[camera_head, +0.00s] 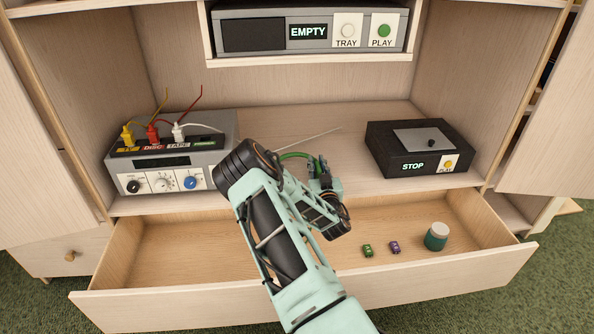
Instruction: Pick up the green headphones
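A green curved band, which looks like part of the green headphones (297,155), shows on the wooden shelf just behind my arm. The rest of the headphones is hidden by the arm. My gripper (322,172) is at the end of the pale green arm, pointing toward the shelf beside the band's right end. Its fingers are small and mostly covered by the wrist, so I cannot tell whether they are open, or whether they touch the headphones.
An amplifier-like box (168,163) with coloured plugs stands left on the shelf; a black player (418,148) reading STOP stands right. A disc unit (308,30) sits above. The open drawer (170,250) below holds two small cars (381,248) and a white-lidded jar (436,237).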

